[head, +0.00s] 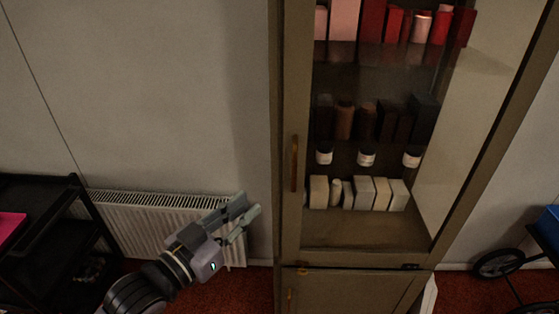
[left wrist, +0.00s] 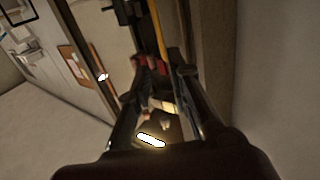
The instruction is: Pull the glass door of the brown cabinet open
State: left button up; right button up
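The brown cabinet (head: 278,150) stands right of centre in the head view. Its glass door (head: 380,85) looks shut, with goods on the shelves behind the glass. The upright door handle (head: 294,163) is on the left side of the door frame. My left gripper (head: 250,213) is left of the cabinet and below the handle, apart from it, with its fingers spread and nothing between them. In the left wrist view the two fingers (left wrist: 152,84) are also apart, facing the cabinet front. My right gripper is not in view.
A lower cabinet door (head: 350,292) is below the glass one. A white radiator (head: 150,220) is on the wall behind my left gripper. A black shelf cart (head: 50,240) is at the left, and a wheeled cart (head: 500,264) is at the right.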

aim_at(293, 169)
pick_arm(q)
jog(key=p+x, duration=0.4)
jog(key=x, duration=1.3)
jog(key=shift+c, duration=0.5)
grip_shut()
jog(key=shift+s, duration=0.1)
